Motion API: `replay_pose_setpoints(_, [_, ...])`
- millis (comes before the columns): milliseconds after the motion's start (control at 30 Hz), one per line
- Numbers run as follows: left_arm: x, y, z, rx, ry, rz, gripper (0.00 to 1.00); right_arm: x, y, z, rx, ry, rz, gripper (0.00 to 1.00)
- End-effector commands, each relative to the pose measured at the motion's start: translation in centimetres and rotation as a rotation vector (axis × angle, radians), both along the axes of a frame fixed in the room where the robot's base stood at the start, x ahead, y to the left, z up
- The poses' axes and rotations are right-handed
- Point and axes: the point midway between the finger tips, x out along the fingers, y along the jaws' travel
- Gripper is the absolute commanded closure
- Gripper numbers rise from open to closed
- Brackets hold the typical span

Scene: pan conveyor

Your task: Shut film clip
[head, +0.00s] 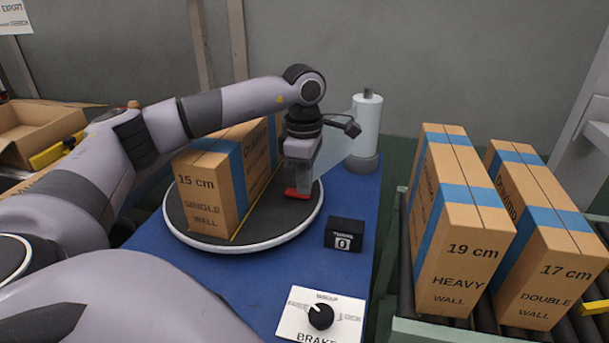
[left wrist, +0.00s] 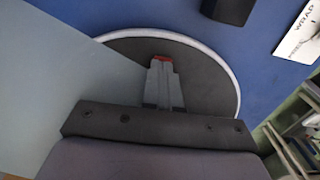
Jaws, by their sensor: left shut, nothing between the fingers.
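The film clip shows as a small red piece (head: 297,192) on the turntable (head: 185,226), to the right of the "15 cm" carton (head: 210,190). My left gripper (head: 302,183) points down right above the clip, with its fingers shut and nothing between them. In the left wrist view the shut fingers (left wrist: 160,72) end at the red clip (left wrist: 161,58), partly covering it. I cannot tell if they touch it or whether the clip is open. A sheet of clear film (head: 333,150) stretches from the film roll (head: 366,125) toward the clip.
A black counter reading 0 (head: 344,234) and a brake dial plate (head: 322,316) sit on the blue table (head: 240,290). An open carton (head: 35,130) is at left.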

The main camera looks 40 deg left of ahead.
Motion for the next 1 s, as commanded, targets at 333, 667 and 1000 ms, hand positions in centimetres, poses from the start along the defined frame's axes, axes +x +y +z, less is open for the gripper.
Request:
replay_pose_setpoints(333, [0.1, -0.2, -0.4, 0.0, -0.001, 0.0, 1.0, 0.0, 0.0, 0.1, 0.0, 0.001, 0.0, 0.57])
replay_pose_setpoints(667, [-0.1, 0.2, -0.4, 0.0, 0.004, 0.001, 1.0, 0.0, 0.0, 0.3, -0.001, 0.001, 0.001, 0.57])
replay_pose_setpoints(1000, [-0.7, 1.2, 0.1, 0.002, 0.003, 0.001, 1.0, 0.0, -0.1, 0.8, -0.003, -0.001, 0.002, 0.57])
